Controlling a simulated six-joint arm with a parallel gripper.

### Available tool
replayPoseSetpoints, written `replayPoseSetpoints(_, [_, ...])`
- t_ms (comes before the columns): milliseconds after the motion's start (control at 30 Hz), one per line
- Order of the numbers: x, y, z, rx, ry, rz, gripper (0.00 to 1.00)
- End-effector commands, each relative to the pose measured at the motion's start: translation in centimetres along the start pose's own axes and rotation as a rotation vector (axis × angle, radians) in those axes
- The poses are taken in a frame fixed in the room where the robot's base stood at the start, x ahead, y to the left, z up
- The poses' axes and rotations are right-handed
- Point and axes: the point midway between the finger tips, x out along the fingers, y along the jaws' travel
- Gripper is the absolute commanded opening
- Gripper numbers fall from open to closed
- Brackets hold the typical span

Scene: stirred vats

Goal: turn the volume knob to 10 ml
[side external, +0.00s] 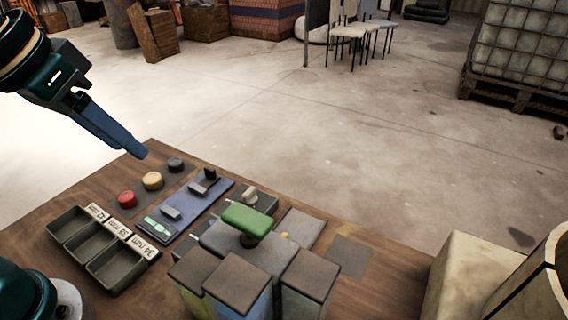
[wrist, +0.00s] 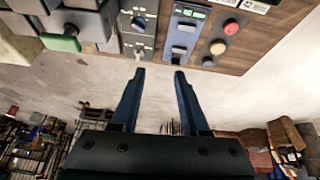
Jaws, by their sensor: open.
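My gripper (side external: 140,152) is open and empty, above the far left edge of the wooden table. In the wrist view its two fingers (wrist: 160,73) are apart with bare floor between them. A blue panel (side external: 187,210) carries a green-lit display (side external: 159,227), a grey block-like control (side external: 171,213) and a dark raised control (side external: 204,184). In the wrist view the display (wrist: 192,12) is lit, but its digits are too small to read. Beside it, a grey panel holds a blue round dial (wrist: 138,23) and a pale control (wrist: 140,51). I cannot tell which is the volume knob.
Red (side external: 127,199), yellow (side external: 153,181) and dark (side external: 175,164) buttons stand beside the blue panel. Labelled trays (side external: 113,266) lie at the table's left. A green handle (side external: 248,218) rises above lidded square vats (side external: 238,281). Open floor lies beyond the table.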

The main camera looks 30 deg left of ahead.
Motion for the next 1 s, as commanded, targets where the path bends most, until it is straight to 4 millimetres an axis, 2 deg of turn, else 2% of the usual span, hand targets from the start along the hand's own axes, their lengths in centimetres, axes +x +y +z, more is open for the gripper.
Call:
replayPoseSetpoints(100, [0.4, 0.7, -3.0, -0.004, -0.05, 0.004, 0.45])
replayPoseSetpoints(267, [2.1, 1.7, -6.4, -0.006, -0.117, 0.006, 0.45])
replayPoseSetpoints(500, [6.8, 3.6, -9.7, 0.002, -0.229, 0.002, 0.45])
replayPoseSetpoints(633, [10.3, 4.6, -10.5, 0.012, -0.295, -0.003, 0.45])
replayPoseSetpoints(800, [14.8, 5.7, -10.1, 0.034, -0.375, -0.012, 0.45])
replayPoseSetpoints(1000, [18.0, 6.2, -8.4, 0.053, -0.45, -0.022, 0.45])
